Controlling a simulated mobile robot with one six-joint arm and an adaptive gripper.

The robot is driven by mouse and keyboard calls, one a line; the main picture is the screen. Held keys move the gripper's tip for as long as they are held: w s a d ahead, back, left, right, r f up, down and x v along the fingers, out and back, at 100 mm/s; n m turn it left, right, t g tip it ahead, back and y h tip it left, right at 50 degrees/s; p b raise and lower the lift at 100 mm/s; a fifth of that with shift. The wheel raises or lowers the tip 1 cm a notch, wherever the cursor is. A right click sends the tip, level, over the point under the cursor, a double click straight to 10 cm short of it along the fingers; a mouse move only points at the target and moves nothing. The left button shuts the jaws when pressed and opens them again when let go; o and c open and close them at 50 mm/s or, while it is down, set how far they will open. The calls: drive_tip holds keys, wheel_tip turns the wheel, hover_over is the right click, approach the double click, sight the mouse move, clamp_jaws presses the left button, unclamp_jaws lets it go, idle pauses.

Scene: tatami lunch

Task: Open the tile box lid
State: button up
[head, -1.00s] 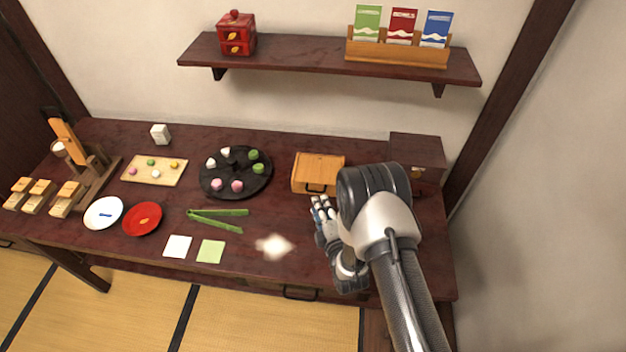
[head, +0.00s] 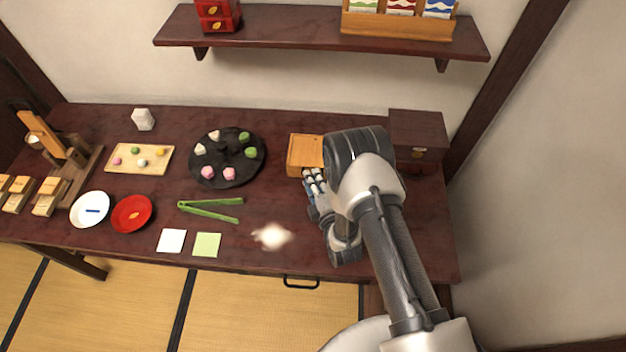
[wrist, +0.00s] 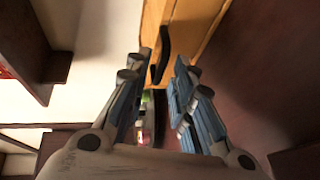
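The tile box appears to be the light wooden box (head: 305,152) at the back of the table, partly hidden by my arm. In the wrist view the box front (wrist: 192,28) fills the top, with a curved black handle (wrist: 163,50) on it. My gripper (head: 316,182) is at the front of the box in the head view. In the wrist view my gripper (wrist: 160,78) is open, its fingers apart, with the handle ahead of the gap. I cannot tell whether a finger touches the handle. The lid looks closed in the part that shows.
A black round plate (head: 227,178) with sweets and green tongs (head: 210,209) lie to the left. A wall shelf (head: 290,28) hangs above. The table front between tongs and arm is mostly clear.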

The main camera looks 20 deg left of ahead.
clamp_jaws()
idle(0.4)
